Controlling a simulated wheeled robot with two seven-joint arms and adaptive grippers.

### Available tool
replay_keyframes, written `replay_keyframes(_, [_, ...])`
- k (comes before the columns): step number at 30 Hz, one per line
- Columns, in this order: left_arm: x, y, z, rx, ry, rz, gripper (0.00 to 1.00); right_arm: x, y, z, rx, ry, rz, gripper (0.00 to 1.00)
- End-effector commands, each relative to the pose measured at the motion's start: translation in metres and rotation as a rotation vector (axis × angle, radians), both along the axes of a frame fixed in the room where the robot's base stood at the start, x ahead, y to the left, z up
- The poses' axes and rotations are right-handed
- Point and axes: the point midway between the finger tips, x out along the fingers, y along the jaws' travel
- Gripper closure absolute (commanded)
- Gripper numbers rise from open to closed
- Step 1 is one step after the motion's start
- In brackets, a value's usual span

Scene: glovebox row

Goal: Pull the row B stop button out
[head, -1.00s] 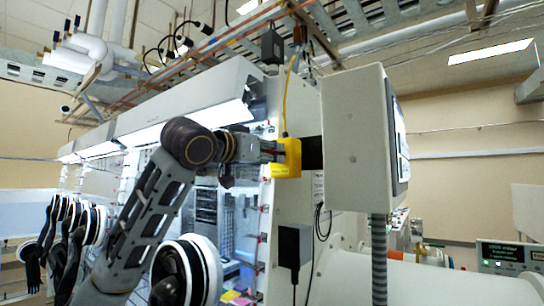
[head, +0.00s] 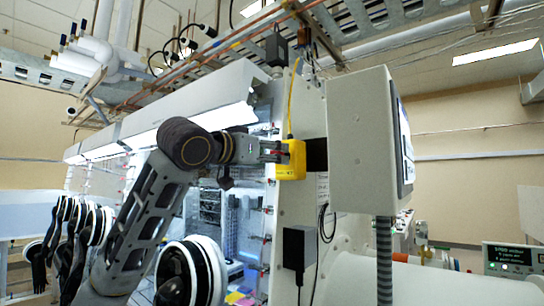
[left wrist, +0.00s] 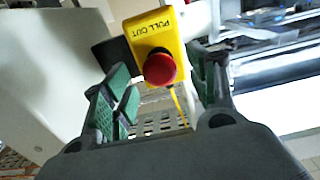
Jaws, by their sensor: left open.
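The row B stop button box is a yellow box (head: 293,160) on the side of the cabinet, with a yellow cable running up from it. In the left wrist view the yellow box (left wrist: 154,27) reads "PULL OUT" and bears a round red button (left wrist: 160,69). My left gripper (head: 272,151) reaches the box's front from the left. In the left wrist view its two green-padded fingers stand apart on either side of the red button, with gaps visible. In the head view the button is mostly hidden by the fingers. My right gripper is not in view.
A large grey box with a screen (head: 360,140) stands close to the right of the yellow box. A small black box (head: 297,247) is below. White glovebox ports with black gloves (head: 190,275) are lower left. Pipes and a cable tray (head: 335,35) run overhead.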

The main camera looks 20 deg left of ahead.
Motion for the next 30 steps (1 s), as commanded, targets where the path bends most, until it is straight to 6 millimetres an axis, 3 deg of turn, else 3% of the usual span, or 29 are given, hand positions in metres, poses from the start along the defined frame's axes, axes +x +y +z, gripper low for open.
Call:
replay_keyframes(18, [-0.081, 0.03, 0.0, 0.001, -0.001, 0.002, 0.42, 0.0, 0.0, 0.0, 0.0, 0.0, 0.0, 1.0])
replay_keyframes(30, [-0.1, 0.037, 0.0, 0.0, 0.0, 0.0, 0.42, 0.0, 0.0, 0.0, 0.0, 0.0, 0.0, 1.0])
